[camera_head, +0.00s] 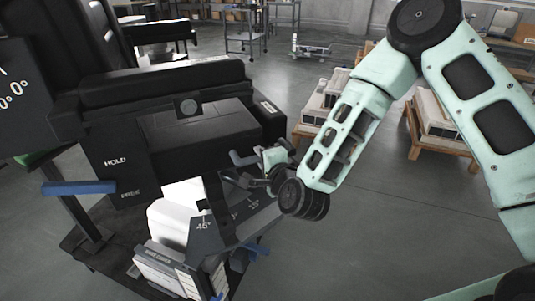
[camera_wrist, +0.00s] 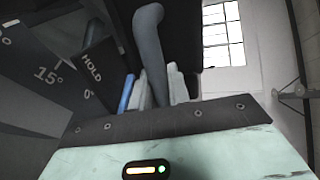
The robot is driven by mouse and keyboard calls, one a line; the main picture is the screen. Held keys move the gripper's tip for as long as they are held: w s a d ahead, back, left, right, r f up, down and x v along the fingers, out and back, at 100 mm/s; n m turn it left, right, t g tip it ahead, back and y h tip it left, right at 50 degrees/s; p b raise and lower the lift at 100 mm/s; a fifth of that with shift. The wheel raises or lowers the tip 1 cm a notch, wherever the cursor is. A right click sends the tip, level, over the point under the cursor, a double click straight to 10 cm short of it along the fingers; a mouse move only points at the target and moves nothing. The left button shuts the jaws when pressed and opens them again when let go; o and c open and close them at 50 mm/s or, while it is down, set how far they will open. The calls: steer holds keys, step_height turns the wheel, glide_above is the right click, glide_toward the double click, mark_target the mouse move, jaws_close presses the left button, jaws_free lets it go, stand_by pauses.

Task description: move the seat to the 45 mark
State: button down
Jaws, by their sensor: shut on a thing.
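A dark grey plate (camera_head: 222,213) with a 45° mark and smaller marks stands at lower centre in the head view. A black padded seat-like block (camera_head: 165,82) lies behind it. A panel (camera_head: 115,165) below the block reads HOLD, with a blue lever (camera_head: 78,188) beside it. My gripper (camera_head: 262,172) is beside the marked plate, partly hidden by my wrist. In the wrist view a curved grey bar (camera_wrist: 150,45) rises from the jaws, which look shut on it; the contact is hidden. A plate with a 15° mark (camera_wrist: 47,75) and a HOLD label (camera_wrist: 92,68) are on the left there.
White and grey boxes (camera_head: 165,270) stand at the lower left, close to the marked plate. Wooden pallets with blocks (camera_head: 440,140) stand at the right. A wheeled cart (camera_head: 245,35) is at the back.

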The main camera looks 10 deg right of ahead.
steer(key=shift+s+a+f, duration=0.15)
steer(key=shift+s+a, duration=0.15)
steer(key=shift+a, duration=0.05)
steer(key=shift+s+a, duration=0.1)
steer(key=c, duration=1.4)
jaws_free()
steer(key=shift+a, duration=0.1)
